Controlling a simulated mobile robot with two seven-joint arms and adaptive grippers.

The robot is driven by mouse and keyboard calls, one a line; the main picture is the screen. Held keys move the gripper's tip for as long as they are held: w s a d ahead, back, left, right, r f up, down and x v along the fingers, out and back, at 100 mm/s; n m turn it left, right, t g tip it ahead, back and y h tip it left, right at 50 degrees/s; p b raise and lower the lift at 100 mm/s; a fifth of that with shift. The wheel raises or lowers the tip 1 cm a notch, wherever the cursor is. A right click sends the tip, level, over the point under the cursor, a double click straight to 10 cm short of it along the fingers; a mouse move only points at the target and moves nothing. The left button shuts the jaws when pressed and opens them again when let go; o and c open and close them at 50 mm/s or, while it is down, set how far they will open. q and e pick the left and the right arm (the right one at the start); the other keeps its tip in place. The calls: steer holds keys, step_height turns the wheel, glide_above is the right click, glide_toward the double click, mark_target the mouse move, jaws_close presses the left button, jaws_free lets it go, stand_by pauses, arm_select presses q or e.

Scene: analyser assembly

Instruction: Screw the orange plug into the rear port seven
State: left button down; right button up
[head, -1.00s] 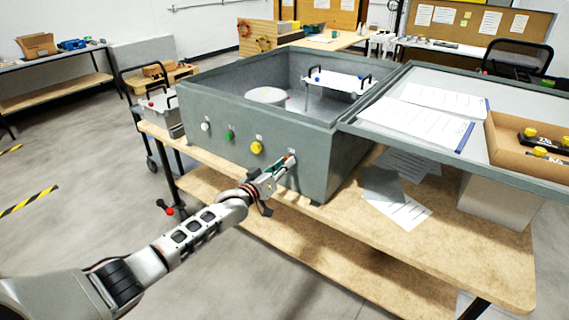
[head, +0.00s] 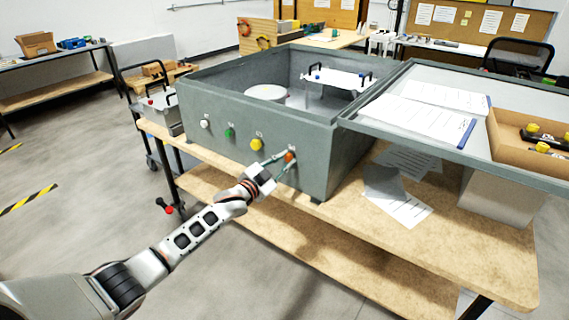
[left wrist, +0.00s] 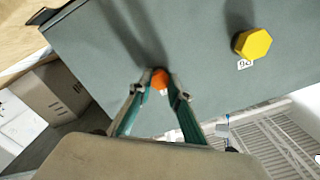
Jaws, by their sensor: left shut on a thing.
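The orange plug (head: 290,156) is at the right end of the row of ports on the front wall of the grey box (head: 262,135). In the left wrist view the orange plug (left wrist: 159,79) sits between the two fingertips of my left gripper (left wrist: 162,84). My left gripper (head: 287,161) is shut on the plug, with a finger on either side. The port behind the plug is hidden, so I cannot tell how deep the plug sits. My right gripper is not in view.
Yellow (head: 256,144), green (head: 230,132) and white (head: 205,123) plugs sit to the left on the same wall. The box stands on a wooden bench (head: 440,255). Papers (head: 400,200) lie right of it. The grey lid (head: 425,120) extends to the right.

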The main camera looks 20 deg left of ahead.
arm_select(q)
steer(key=c, duration=1.8)
jaws_free()
steer(key=shift+p+v, duration=0.8)
steer(key=shift+p, duration=0.05)
steer(key=p+v, duration=0.2)
steer(key=v, duration=0.3)
steer(key=shift+s, duration=0.2)
